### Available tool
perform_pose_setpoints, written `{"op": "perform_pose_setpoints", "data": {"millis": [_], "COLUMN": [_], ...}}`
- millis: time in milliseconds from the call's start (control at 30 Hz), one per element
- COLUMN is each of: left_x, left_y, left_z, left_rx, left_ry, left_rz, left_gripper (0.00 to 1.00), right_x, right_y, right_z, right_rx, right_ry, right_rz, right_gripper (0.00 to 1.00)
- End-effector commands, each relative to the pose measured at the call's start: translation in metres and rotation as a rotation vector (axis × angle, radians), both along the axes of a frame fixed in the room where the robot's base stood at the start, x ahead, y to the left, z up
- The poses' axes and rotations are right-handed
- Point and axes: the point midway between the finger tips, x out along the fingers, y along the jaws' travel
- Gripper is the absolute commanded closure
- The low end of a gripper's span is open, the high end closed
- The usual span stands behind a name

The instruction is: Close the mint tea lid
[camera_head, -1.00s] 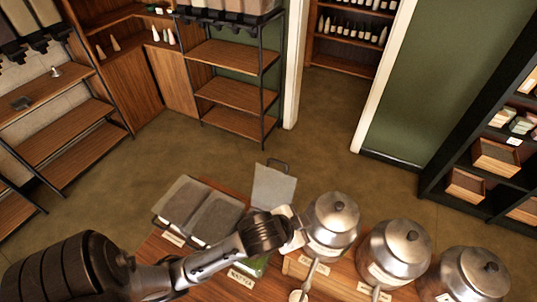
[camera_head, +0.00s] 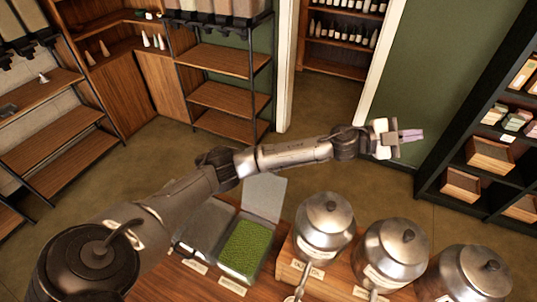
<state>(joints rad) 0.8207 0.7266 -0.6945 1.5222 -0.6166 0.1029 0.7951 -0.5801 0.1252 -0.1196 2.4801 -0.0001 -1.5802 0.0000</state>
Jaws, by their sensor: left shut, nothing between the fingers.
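The mint tea bin seems to be the open bin of green contents (camera_head: 246,248) on the wooden counter; its label is too small to read. Its grey lid (camera_head: 264,196) stands raised at the back of the bin, partly behind my left arm. My left gripper (camera_head: 412,135) is at the far right end of the outstretched arm, shut and empty. It is in the air, well to the right of the lid and above and beyond the metal canisters. My right gripper is not in view.
Another bin (camera_head: 205,226) with a grey lid is left of the green one, partly hidden by my arm. Several metal canisters (camera_head: 324,226) stand to the right on the counter (camera_head: 185,284). A black shelf (camera_head: 462,150) is at the right. The floor beyond is open.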

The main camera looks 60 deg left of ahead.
Motion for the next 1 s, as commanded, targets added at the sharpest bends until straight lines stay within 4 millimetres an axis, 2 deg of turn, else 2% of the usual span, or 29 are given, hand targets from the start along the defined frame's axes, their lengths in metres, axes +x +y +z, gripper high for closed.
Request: {"op": "perform_pose_setpoints", "data": {"millis": [100, 167, 267, 367, 500, 600, 733, 833, 1000], "left_x": [0.007, 0.006, -0.002, -0.020, -0.060, -0.095, -0.137, -0.163, -0.189], "left_y": [0.027, 0.045, 0.083, 0.133, 0.208, 0.255, 0.303, 0.328, 0.349], "left_z": [-0.026, -0.043, -0.072, -0.097, -0.122, -0.128, -0.127, -0.124, -0.118], "left_rx": [0.125, 0.188, 0.279, 0.348, 0.391, 0.381, 0.341, 0.305, 0.260], "left_ry": [0.101, 0.185, 0.370, 0.602, 0.958, 1.198, 1.460, 1.607, 1.748], "left_rz": [-0.155, -0.227, -0.328, -0.393, -0.427, -0.425, -0.405, -0.387, -0.372], "left_gripper": [1.00, 1.00, 1.00, 1.00, 1.00, 1.00, 1.00, 1.00, 1.00], "right_x": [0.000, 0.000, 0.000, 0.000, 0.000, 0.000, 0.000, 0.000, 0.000], "right_y": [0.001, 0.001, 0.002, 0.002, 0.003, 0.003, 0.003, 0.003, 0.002], "right_z": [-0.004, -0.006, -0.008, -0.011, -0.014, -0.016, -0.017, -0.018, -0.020], "right_rx": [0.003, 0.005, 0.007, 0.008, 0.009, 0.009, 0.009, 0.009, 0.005], "right_ry": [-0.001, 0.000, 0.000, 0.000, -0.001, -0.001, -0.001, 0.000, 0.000], "right_rz": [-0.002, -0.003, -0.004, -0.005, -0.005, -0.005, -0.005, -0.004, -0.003], "right_gripper": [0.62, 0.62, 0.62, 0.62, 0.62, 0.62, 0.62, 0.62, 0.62]}}
